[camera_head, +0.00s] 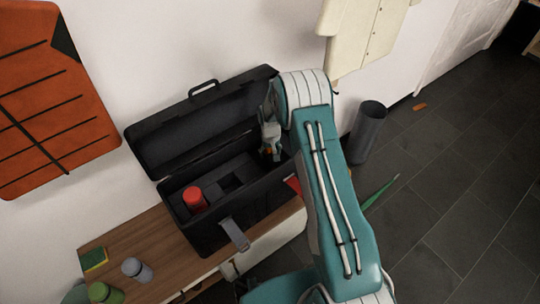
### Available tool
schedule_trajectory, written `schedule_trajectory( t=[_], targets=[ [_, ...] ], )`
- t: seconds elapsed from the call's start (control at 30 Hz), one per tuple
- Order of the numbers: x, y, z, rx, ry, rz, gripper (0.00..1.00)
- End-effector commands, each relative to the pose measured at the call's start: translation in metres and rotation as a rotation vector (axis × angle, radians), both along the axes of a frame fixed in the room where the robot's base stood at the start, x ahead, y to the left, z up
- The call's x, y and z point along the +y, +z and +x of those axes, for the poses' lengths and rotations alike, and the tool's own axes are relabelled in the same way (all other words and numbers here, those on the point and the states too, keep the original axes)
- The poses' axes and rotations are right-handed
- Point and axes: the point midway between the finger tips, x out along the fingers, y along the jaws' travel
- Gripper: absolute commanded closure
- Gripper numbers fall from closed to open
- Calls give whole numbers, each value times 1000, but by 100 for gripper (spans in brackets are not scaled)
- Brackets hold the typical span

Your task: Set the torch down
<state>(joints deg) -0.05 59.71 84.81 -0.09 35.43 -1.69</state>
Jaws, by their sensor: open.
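A black toolbox (207,236) stands on a wooden bench with its lid up. A red cylinder (194,199) stands upright in its left compartment; I cannot tell whether this is the torch. My gripper (270,154) points down into the right part of the open toolbox, to the right of the red cylinder and apart from it. It is open. A small orange patch shows at the fingertips, too small to identify. The fingers and the right part of the box are partly hidden by shadow and my arm.
A dark bin (367,132) stands on the floor to the right. A green pointed object (381,191) shows beside my arm.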

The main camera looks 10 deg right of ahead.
Motion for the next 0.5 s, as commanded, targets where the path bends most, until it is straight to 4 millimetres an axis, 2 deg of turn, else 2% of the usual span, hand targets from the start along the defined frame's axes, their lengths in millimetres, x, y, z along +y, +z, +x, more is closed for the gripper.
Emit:
schedule_trajectory(
  t=[0.3,0.5],
  targets=[
    [0,68,0,-3,0,0,24],
    [0,96,0,-2,0,0,24]
  ],
)
